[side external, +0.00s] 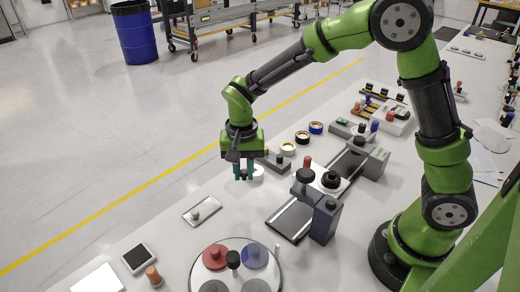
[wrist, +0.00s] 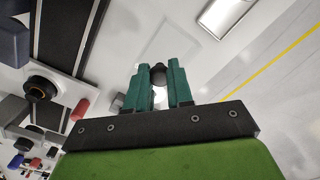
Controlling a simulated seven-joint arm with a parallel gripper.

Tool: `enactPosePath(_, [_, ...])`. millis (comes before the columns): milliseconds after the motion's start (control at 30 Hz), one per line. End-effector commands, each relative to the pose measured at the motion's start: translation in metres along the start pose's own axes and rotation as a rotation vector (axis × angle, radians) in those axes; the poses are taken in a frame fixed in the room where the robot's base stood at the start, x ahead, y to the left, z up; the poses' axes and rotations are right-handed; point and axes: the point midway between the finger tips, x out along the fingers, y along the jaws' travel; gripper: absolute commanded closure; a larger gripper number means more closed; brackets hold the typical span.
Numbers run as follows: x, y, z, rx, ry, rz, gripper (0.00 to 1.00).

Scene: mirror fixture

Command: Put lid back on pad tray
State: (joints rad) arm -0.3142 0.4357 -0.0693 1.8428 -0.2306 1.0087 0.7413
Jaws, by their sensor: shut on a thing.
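My gripper (side external: 243,174) is in the middle of the side view, above the white table, fingers pointing down. In the wrist view its teal fingers (wrist: 159,90) are closed around a small dark knob (wrist: 158,74). A pale square outline shows just beyond the knob and seems to be the lid's plate (wrist: 168,38), faint against the table. In the side view the lid is hard to make out. An open tray with a dark pad (side external: 138,258) lies at the lower left, apart from my gripper; it appears to be the pad tray.
A shiny framed plate (side external: 211,207) with a small knob on it lies between my gripper and the pad. A wooden-handled stamp (side external: 153,276) stands beside the pad. A round turntable (side external: 234,246) holds coloured discs. Dark devices (side external: 325,215) stand right.

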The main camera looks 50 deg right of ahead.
Motion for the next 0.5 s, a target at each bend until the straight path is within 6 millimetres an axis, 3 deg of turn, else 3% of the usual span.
enactPosePath(133, [-0.029,-0.001,0.0,0.0,0.002,-0.004,1.0])
enactPosePath(267, [-0.038,-0.005,0.006,-0.018,-0.004,0.01,1.0])
enactPosePath(367, [-0.032,-0.025,0.015,-0.053,-0.007,0.025,1.0])
enactPosePath(500, [-0.022,-0.068,0.03,-0.067,-0.004,0.026,1.0])
